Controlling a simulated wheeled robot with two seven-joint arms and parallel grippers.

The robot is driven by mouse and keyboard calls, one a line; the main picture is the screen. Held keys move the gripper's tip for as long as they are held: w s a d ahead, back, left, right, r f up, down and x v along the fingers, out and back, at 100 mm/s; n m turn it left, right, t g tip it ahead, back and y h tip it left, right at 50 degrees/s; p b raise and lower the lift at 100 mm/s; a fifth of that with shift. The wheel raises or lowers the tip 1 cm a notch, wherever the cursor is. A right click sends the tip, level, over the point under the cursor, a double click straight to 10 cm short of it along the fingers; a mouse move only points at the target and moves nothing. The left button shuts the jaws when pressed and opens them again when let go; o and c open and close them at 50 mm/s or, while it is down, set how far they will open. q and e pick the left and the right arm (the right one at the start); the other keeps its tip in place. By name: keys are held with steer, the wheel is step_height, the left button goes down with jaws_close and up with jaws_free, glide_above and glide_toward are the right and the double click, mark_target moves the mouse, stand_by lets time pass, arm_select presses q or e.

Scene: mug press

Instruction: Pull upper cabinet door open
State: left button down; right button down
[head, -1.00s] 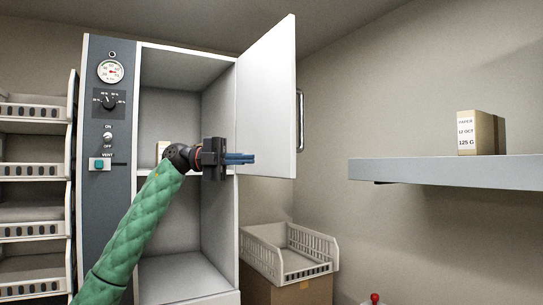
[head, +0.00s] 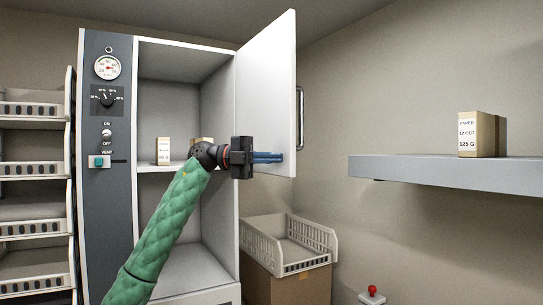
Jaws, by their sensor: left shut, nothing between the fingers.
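The upper cabinet door (head: 266,85) is a white panel standing wide open at the right side of the cabinet (head: 186,44). Its dark bar handle (head: 300,118) shows at the door's right edge, on the far side. My left gripper (head: 282,157) is shut and empty. Its blue fingers point right, in front of the lower part of the door; I cannot tell whether they touch it. My green left arm crosses the front of the open cabinet. My right gripper is not in view.
Inside the cabinet, a small labelled box (head: 163,151) stands on the shelf, with another partly hidden behind my wrist. A white basket (head: 290,245) sits on a cardboard box below the door. A grey wall shelf (head: 450,172) holds a paper box (head: 481,134) at right.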

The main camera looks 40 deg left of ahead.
mark_target(295, 158)
arm_select(q)
steer(key=shift+w, duration=0.1)
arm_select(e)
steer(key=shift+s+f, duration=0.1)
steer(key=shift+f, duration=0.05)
